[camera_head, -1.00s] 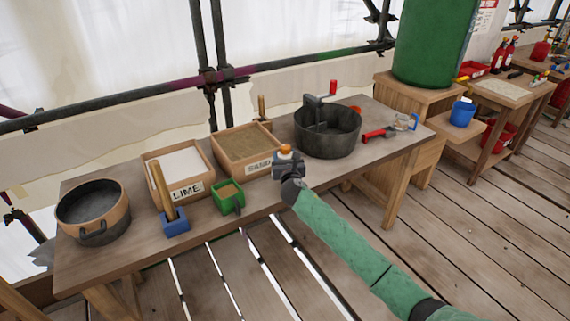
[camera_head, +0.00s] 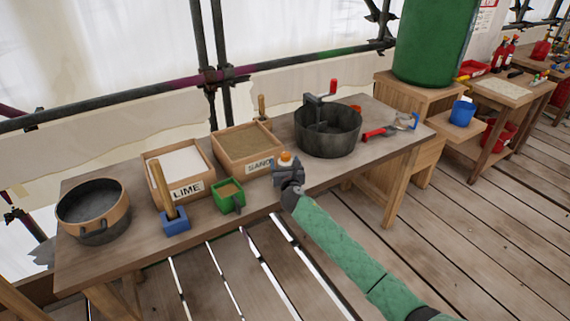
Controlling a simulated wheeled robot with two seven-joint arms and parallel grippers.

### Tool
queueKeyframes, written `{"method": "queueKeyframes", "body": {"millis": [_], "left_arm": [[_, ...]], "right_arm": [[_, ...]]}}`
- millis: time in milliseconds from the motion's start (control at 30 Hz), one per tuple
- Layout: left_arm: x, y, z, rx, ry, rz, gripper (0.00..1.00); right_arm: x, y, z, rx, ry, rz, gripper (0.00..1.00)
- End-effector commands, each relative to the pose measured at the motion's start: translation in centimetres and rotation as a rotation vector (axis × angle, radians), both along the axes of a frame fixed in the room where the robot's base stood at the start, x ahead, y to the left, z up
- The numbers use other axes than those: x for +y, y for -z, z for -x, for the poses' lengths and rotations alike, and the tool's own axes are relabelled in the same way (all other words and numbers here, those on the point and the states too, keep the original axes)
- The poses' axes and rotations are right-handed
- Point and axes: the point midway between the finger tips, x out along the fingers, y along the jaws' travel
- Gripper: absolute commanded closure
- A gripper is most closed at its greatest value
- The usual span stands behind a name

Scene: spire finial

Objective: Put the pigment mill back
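A small item with an orange top and a pale lower part (camera_head: 286,159) shows at my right gripper (camera_head: 285,168), over the table's front edge near the sand box. It looks held between the fingers, which hide most of it. It may be the pigment mill, but it is too small to be sure. My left gripper is not in view. A dark round tub (camera_head: 328,140) with a red-handled crank (camera_head: 333,87) stands on the table, to the right of and beyond my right gripper.
The wooden table (camera_head: 120,251) bears a dark pan (camera_head: 93,208), a lime box (camera_head: 180,163), a sand box (camera_head: 246,147), a green cup (camera_head: 228,197), a blue-based tool (camera_head: 175,221) and a red tool (camera_head: 376,134). A blue bucket (camera_head: 461,113) stands on a shelf at right.

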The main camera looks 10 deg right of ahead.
Motion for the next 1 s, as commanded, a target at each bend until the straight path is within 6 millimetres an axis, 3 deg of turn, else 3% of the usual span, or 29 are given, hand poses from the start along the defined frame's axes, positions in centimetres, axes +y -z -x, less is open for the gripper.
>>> {"method": "queueKeyframes", "body": {"millis": [233,700,1000], "left_arm": [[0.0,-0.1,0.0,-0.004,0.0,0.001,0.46],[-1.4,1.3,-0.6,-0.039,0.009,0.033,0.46],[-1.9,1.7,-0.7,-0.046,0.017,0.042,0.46]], "right_arm": [[0.0,-0.1,1.2,0.0,-0.001,0.001,0.26],[0.7,-0.1,9.6,0.0,0.0,0.001,0.26],[0.9,-0.2,11.9,0.0,0.001,0.0,0.26]]}}
